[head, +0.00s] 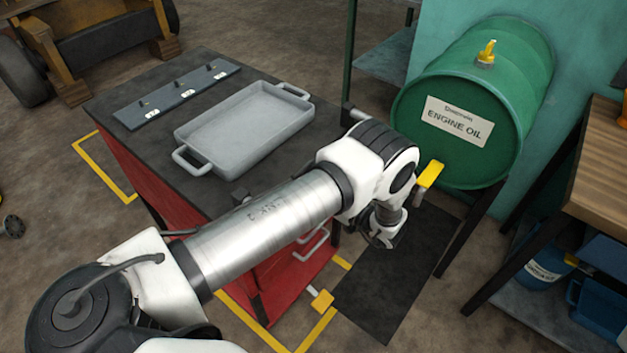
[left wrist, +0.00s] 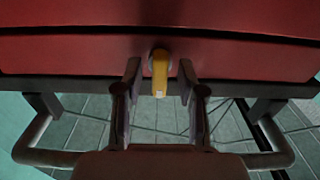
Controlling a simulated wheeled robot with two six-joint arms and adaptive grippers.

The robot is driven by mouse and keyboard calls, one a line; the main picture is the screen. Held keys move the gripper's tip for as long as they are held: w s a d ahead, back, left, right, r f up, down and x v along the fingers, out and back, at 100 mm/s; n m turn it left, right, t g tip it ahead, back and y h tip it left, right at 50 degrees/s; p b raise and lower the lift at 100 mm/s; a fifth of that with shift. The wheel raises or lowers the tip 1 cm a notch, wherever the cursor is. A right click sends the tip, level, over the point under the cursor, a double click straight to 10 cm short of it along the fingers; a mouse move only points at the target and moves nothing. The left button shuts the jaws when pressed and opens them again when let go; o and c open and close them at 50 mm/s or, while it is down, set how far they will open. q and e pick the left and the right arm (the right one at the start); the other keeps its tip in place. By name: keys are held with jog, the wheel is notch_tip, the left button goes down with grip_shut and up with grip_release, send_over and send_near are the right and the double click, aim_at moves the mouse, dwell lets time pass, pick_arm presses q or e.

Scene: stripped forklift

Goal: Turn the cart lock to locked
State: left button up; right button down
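The cart (head: 165,175) is red with a dark top. In the left wrist view a short yellow lever (left wrist: 160,72) sits on a round dark mount on the red cart face (left wrist: 230,55). The lever points down in that picture. My left gripper (left wrist: 160,85) is open, its two fingers one on each side of the lever, with gaps on both sides. In the head view my left gripper (head: 387,238) is at the cart's right side, and my arm hides the lever there. My right gripper is not in view.
A grey tray (head: 245,125) and a labelled panel (head: 178,93) lie on the cart. A green oil drum (head: 480,95) with a yellow tap (head: 430,175) stands close by my left gripper. A yellow pedal-like part (head: 321,300) shows low by the cart. A dark mat (head: 395,285) lies below.

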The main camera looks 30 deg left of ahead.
pick_arm(q)
jog(key=shift+a, duration=0.4)
jog(key=shift+d, duration=0.1)
grip_shut()
